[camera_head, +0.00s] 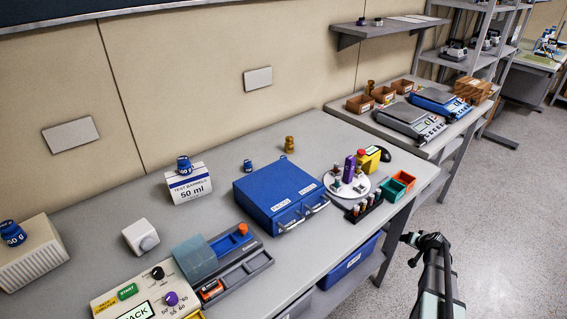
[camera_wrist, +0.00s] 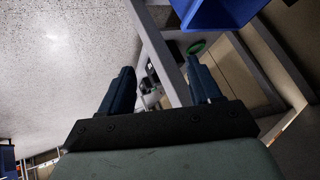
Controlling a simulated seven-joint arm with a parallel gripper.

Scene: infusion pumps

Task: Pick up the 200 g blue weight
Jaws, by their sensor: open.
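Three blue weights show in the head view. One (camera_head: 12,233) sits on a beige ribbed box at the far left; its label ends in "0 g", the first part unclear. Another (camera_head: 184,165) stands on the white "TEST BARRELS 50 ml" box, its label too small to read surely. A smaller one (camera_head: 248,166) stands on the bench behind the blue case. I cannot tell for certain which is 200 g. My gripper (camera_head: 427,242) is off the bench's right front edge, far from all three. In the wrist view my gripper (camera_wrist: 160,70) is open and empty.
The blue case (camera_head: 270,185) stands mid-bench. A brass weight (camera_head: 289,145) is behind it. The pump (camera_head: 230,258) with a raised lid and a white knob box (camera_head: 140,237) are in front left.

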